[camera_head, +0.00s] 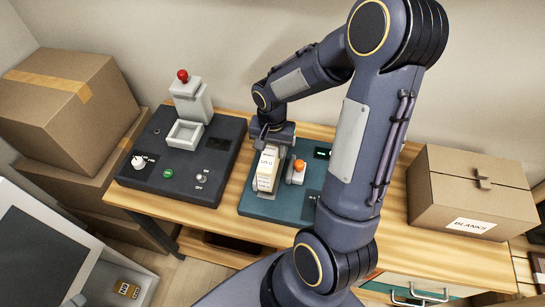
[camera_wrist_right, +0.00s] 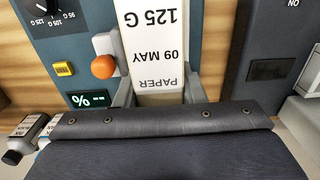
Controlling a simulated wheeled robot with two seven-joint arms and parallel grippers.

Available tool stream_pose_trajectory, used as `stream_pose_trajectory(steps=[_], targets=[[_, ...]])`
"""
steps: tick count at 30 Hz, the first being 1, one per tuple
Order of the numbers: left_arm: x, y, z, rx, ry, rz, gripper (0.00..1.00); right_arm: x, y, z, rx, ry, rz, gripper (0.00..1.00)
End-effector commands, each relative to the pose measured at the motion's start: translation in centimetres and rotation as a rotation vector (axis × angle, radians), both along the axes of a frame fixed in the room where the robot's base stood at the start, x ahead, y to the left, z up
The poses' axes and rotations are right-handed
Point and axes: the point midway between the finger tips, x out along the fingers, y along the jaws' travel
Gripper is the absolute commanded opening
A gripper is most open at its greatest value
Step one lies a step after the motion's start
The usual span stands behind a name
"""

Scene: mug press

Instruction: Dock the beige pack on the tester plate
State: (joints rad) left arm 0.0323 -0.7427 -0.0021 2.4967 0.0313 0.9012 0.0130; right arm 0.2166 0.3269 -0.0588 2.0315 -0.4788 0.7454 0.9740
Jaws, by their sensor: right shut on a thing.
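The beige pack (camera_head: 266,170) stands at the left part of the teal tester (camera_head: 250,207), with a white label on it. In the right wrist view the pack (camera_wrist_right: 155,45) shows its label reading PAPER, 09 MAY, 125 G. My right gripper (camera_head: 270,143) reaches down from behind and is shut on the pack, with a grey finger on each side in the wrist view (camera_wrist_right: 158,90). The tester has an orange knob (camera_wrist_right: 103,67), a dial and a dark display (camera_wrist_right: 90,99) reading "% --". I cannot tell whether the pack's underside touches the plate. My left gripper is out of view.
A cardboard box marked BLANKS (camera_head: 470,195) is at the right. More cartons (camera_head: 65,95) stack at far left. Bare wooden tabletop (camera_head: 400,245) lies right of the tester.

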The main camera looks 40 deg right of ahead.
Motion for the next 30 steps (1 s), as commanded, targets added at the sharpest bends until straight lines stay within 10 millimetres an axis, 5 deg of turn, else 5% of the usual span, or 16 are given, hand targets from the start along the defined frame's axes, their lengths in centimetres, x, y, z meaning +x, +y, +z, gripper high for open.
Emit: stream_pose_trajectory(steps=[9, 21, 22, 26, 30], targets=[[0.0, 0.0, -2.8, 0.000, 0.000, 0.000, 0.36, 0.6, -0.6, -4.1, 0.001, -0.001, 0.000, 0.00], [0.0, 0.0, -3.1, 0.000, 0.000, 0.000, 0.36, 0.6, -0.6, -4.3, 0.000, -0.001, 0.000, 0.00], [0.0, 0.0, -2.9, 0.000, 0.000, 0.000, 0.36, 0.6, -0.6, -4.3, 0.000, 0.000, 0.000, 0.39], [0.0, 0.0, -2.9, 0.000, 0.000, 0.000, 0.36, 0.5, -0.6, -4.2, 0.000, 0.000, 0.000, 0.56], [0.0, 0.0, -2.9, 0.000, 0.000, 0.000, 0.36, 0.5, -0.5, -4.2, 0.000, 0.000, 0.000, 0.58]])
